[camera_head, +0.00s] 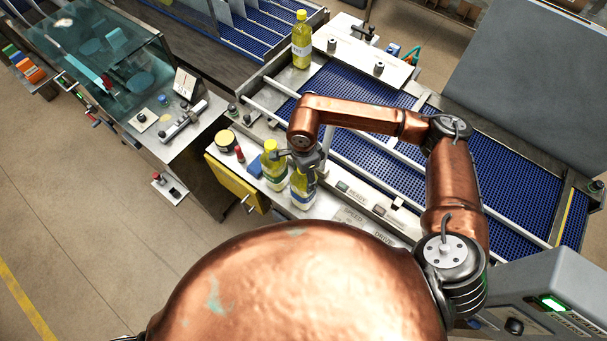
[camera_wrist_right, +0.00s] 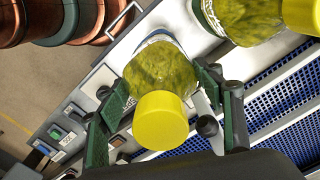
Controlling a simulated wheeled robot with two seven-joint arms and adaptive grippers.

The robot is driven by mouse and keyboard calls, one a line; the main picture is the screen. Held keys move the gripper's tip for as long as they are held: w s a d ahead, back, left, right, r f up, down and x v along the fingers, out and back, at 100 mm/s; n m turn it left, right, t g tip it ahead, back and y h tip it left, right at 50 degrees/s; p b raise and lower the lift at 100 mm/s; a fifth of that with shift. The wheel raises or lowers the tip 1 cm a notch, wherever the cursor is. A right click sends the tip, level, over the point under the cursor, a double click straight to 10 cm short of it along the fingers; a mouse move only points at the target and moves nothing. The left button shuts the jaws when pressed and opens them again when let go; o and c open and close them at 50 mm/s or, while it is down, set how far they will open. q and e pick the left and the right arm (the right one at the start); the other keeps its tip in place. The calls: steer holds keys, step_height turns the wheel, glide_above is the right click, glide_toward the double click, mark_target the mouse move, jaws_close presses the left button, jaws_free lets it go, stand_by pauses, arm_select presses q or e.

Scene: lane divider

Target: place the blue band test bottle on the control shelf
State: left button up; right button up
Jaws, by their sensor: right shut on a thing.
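My right gripper (camera_head: 303,168) is shut on a bottle of yellow-green liquid (camera_head: 301,187) with a yellow cap. The bottle stands upright at the near edge of the machine, and its low band looks white and blue. In the right wrist view the bottle (camera_wrist_right: 158,66) is between the two fingers. A similar bottle (camera_head: 272,167) stands just left of it. A third bottle (camera_head: 302,48) with a white label stands on the far plate. Which surface is the control shelf, I cannot tell. My left gripper is out of view.
A blue conveyor (camera_head: 365,105) with pale rails runs beyond the bottles. On the pale ledge to the left are a blue block (camera_head: 256,168) and a yellow-topped round tin (camera_head: 226,139). A glass-covered case (camera_head: 105,50) stands farther left. My right forearm crosses over the conveyor.

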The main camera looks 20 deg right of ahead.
steer(key=o, duration=2.1)
steer(key=shift+f, duration=0.1)
step_height(320, 180, up, 12)
steer(key=b, duration=0.3)
